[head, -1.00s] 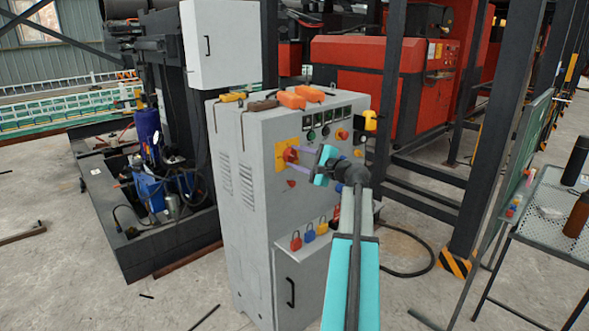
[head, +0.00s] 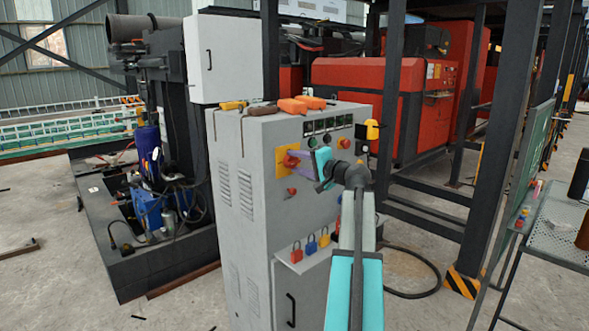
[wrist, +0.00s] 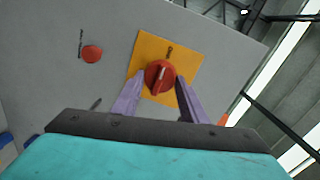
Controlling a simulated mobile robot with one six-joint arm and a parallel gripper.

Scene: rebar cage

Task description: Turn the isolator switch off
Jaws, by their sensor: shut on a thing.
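The isolator switch is a red rotary knob (wrist: 160,77) on a yellow plate (wrist: 190,58), set in the front of a grey cabinet. In the head view the knob (head: 290,161) is partly covered by my fingers, and the yellow plate (head: 281,170) shows around it. My gripper (wrist: 159,84) has its two purple fingers on either side of the knob and is shut on it. A pale mark on the knob's face is tilted in the wrist view. In the head view my gripper (head: 298,162) reaches the panel from the right.
A red button (wrist: 92,54) sits close to the yellow plate. Several coloured padlocks (head: 310,246) hang lower on the cabinet (head: 243,220). Orange and yellow tools (head: 292,106) lie on its top. A mesh table (head: 560,237) stands at the right.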

